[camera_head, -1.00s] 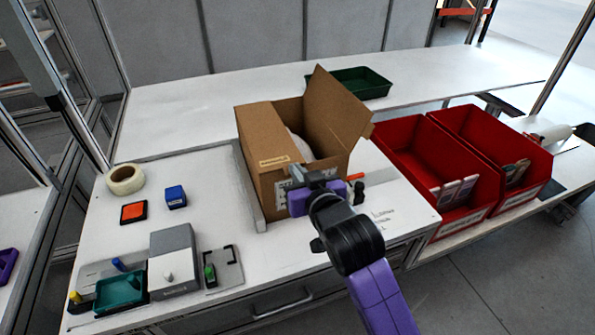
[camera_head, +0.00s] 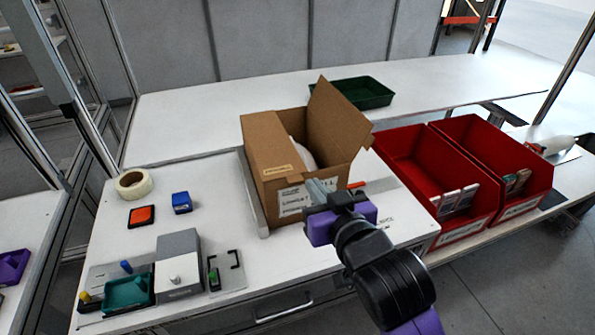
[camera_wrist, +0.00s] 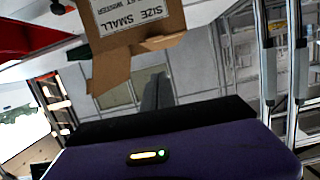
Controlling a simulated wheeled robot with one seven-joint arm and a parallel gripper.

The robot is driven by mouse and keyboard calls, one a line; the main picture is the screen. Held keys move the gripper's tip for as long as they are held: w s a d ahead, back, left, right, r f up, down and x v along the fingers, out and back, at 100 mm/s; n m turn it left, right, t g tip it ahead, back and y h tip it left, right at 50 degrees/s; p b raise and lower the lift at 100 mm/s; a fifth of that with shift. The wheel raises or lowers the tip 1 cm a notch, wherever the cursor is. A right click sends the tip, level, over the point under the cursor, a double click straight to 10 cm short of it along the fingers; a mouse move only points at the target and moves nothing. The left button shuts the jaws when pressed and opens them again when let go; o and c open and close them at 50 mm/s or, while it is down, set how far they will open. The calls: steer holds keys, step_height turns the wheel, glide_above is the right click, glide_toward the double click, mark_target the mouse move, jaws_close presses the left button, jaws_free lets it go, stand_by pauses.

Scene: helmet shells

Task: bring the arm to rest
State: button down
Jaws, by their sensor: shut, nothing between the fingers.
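My gripper (camera_head: 320,190) is at the front of the cardboard box (camera_head: 272,170) in the head view, close to its labelled front face. The fingers are shut with nothing seen between them. I cannot tell whether they touch the box. The box stands on the white table with a flap raised, and a pale rounded thing (camera_head: 302,148) shows inside it. In the wrist view, part of the box (camera_wrist: 135,20) with a "SIZE SMALL" label fills the top, and my purple gripper body fills the bottom.
Two red bins (camera_head: 485,150) stand right of the box. A green tray (camera_head: 362,92) lies behind it. A tape roll (camera_head: 133,183), an orange pad (camera_head: 141,216), a blue block (camera_head: 181,202) and a grey device (camera_head: 178,265) are on the left. The back table is mostly clear.

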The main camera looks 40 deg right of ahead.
steer(key=shift+s, duration=0.1)
step_height(320, 180, up, 4)
steer(key=a+n+t, duration=0.1)
steer(key=a+t, duration=0.1)
steer(key=t, duration=0.1)
steer(key=s+a+f+n+g+y, duration=0.1)
steer(key=s+f, duration=0.3)
steer(key=s, duration=0.6)
steer(key=s+a+f+n+y, duration=0.1)
steer(key=s+a+f, duration=0.3)
steer(key=s, duration=0.6)
steer(key=s+a+f+g+y, duration=0.1)
steer(key=s+a+f+y, duration=0.1)
steer(key=s+f, duration=0.4)
steer(key=s, duration=0.3)
steer(key=shift+s+a+n+g+y, duration=0.3)
steer(key=shift+s+a+n, duration=0.1)
